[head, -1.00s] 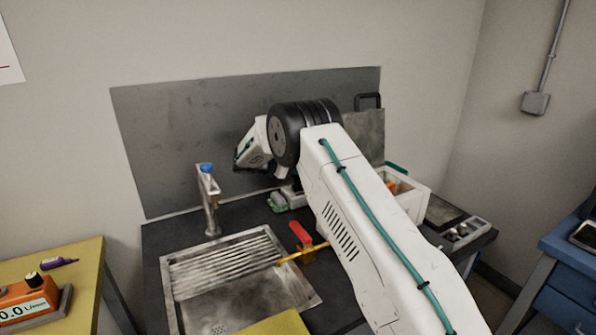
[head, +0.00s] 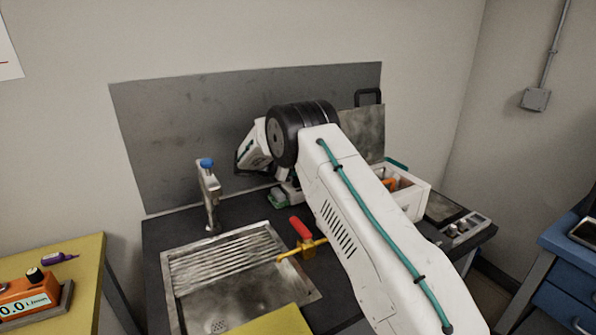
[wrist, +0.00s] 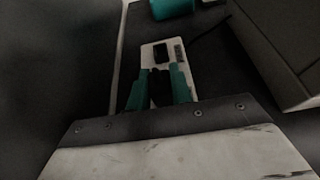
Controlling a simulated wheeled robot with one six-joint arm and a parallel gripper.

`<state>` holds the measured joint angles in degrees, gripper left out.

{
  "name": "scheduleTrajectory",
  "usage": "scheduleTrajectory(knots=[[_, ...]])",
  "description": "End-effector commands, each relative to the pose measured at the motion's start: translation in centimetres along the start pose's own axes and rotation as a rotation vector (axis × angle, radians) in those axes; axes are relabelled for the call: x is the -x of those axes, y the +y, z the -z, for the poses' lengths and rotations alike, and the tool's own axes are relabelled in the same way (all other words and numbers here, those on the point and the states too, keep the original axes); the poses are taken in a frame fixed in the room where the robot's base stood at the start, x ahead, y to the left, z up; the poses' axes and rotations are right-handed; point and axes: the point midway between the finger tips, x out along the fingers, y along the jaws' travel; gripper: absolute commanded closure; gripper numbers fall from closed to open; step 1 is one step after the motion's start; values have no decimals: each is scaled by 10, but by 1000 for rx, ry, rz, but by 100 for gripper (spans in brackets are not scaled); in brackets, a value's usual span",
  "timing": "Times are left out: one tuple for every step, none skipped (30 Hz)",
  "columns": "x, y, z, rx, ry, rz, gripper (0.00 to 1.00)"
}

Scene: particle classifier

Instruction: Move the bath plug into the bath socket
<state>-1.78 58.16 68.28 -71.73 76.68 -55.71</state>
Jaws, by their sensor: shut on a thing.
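In the wrist view, my gripper (wrist: 159,90) has two teal fingers closed on a dark block between them. I take this block to be the bath plug (wrist: 158,92); its shape is mostly hidden by the fingers. Just beyond the fingertips lies a pale plate with a black square inset, probably the bath socket (wrist: 161,53), and a small greenish patch beside it. The plug looks close to the plate, but I cannot tell whether they touch. In the head view, my own arm hides the gripper and the plug.
A teal cylinder (wrist: 173,8) stands beyond the plate, and a dark cable runs to its right.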

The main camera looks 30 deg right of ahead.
Motion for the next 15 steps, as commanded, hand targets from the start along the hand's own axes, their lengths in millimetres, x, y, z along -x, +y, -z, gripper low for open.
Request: scheduleTrajectory(knots=[[0,0,1,0,0,0,100],[-1,0,2,0,0,0,100],[-1,0,3,0,0,0,100],[-2,0,4,0,0,0,100],[-2,0,4,0,0,0,100],[-2,0,5,0,0,0,100],[-2,0,6,1,0,0,100],[-3,0,6,1,0,0,100],[-3,0,6,1,0,0,73],[-3,0,6,1,0,0,65],[-3,0,6,1,0,0,56],[-3,0,6,1,0,0,53],[-3,0,6,1,0,0,53],[-2,0,6,1,0,0,53],[-2,0,6,1,0,0,53]])
